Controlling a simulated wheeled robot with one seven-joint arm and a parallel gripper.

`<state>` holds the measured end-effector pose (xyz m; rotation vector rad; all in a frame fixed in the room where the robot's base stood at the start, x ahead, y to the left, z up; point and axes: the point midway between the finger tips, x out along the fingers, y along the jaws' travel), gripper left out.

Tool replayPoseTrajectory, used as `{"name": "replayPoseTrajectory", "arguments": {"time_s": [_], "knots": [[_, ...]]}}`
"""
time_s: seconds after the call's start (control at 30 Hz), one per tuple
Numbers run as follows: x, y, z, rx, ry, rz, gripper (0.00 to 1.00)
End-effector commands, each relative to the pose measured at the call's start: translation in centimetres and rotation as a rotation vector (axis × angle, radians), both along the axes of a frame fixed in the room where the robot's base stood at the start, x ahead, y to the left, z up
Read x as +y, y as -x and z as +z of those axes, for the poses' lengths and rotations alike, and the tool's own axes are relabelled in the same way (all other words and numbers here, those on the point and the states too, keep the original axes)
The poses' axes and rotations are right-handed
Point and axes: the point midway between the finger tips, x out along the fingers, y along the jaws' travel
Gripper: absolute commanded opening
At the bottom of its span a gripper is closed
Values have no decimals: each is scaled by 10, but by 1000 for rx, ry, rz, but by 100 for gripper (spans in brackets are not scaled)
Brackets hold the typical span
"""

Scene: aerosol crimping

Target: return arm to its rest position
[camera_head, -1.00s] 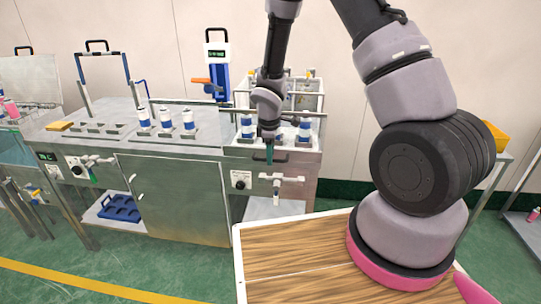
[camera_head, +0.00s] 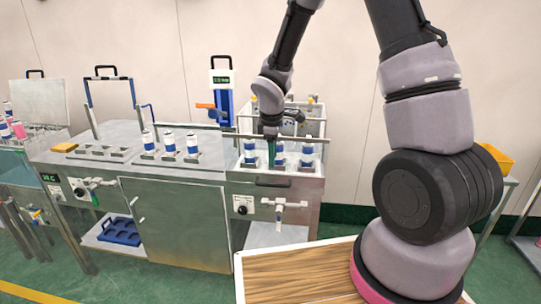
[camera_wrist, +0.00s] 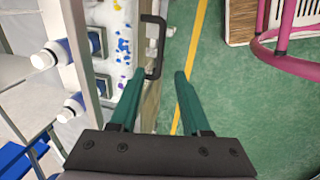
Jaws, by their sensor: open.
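My arm comes down from the upper right in the head view, and my gripper (camera_head: 272,152) hangs over the right-hand station of the metal workbench. In the wrist view my gripper (camera_wrist: 155,95) shows two green fingers, spread apart with nothing between them. A black bracket handle (camera_wrist: 154,45) lies below and just beyond the left finger; I cannot tell the gap. White cans with blue bands (camera_head: 250,152) stand in holders at this station, close around the gripper in the head view. Two cans (camera_wrist: 54,54) show at the left of the wrist view, apart from the fingers.
More blue-banded cans (camera_head: 170,143) stand in holders on the bench to the left. A white and blue device with an orange lever (camera_head: 221,95) rises behind. A wooden-topped surface (camera_head: 295,276) is in front. Green floor (camera_wrist: 235,100) is open right of the fingers.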

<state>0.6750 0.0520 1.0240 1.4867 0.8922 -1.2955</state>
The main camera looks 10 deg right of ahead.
Motion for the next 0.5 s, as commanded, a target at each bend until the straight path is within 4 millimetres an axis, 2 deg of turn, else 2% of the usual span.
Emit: {"name": "replayPoseTrajectory", "arguments": {"time_s": [0.07, 0.17, 0.37, 0.5], "knots": [[-3, 0, 7, -8, -4, -21, 47], [-14, 0, 32, -37, -18, -104, 47], [-52, 20, 117, -131, -104, -433, 47], [-77, 48, 172, -185, -200, -681, 47]]}}
